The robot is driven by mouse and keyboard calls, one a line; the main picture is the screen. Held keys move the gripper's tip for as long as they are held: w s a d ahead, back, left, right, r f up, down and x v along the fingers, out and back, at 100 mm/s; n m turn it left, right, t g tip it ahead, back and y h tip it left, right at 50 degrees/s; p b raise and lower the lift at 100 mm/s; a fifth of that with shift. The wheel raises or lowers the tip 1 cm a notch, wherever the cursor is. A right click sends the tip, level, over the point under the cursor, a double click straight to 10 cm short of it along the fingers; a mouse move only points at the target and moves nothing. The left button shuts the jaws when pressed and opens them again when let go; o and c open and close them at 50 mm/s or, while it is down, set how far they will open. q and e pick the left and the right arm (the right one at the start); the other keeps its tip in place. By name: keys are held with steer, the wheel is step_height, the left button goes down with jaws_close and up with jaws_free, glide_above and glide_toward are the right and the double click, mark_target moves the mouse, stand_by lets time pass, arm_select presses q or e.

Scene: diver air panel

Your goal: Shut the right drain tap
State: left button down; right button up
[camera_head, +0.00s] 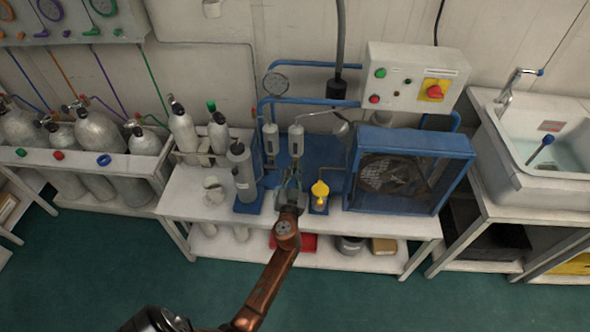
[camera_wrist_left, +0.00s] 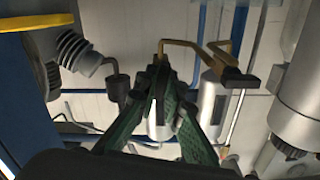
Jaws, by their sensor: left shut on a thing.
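Two pale filter vessels stand side by side at the middle of the bench, the left one (camera_head: 271,138) and the right one (camera_head: 297,139). My left gripper (camera_head: 291,182) is below the right vessel, with its arm rising from the front. In the left wrist view its green fingers (camera_wrist_left: 160,72) are closed at the end of a bent brass pipe (camera_wrist_left: 178,44), which I take as the right drain tap. The fingers hide its handle, so its setting cannot be read. A second brass tap with a dark handle (camera_wrist_left: 238,78) is beside it, untouched. My right gripper is out of view.
A grey cylinder (camera_head: 243,172) stands close left of the gripper. A yellow-topped item (camera_head: 320,193) and a blue-framed fan unit (camera_head: 408,143) are to its right. A control box (camera_head: 415,76) hangs above. The white bench edge (camera_head: 385,226) is in front.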

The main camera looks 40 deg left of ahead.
arm_select(q)
steer(key=shift+m, duration=1.7)
steer(key=shift+d+m+b, duration=0.1)
steer(key=shift+m+b, duration=0.2)
steer(key=shift+m, duration=0.6)
steer(key=m, duration=0.2)
steer(key=shift+w+m, duration=0.1)
steer(key=shift+m, duration=0.7)
steer(key=m+p, duration=0.1)
steer(key=m, duration=0.2)
steer(key=shift+d, duration=0.1)
steer(key=shift+f+m, duration=0.15)
steer(key=shift+m, duration=1.15)
steer(key=shift+m+p, duration=0.35)
steer(key=shift+m, duration=0.05)
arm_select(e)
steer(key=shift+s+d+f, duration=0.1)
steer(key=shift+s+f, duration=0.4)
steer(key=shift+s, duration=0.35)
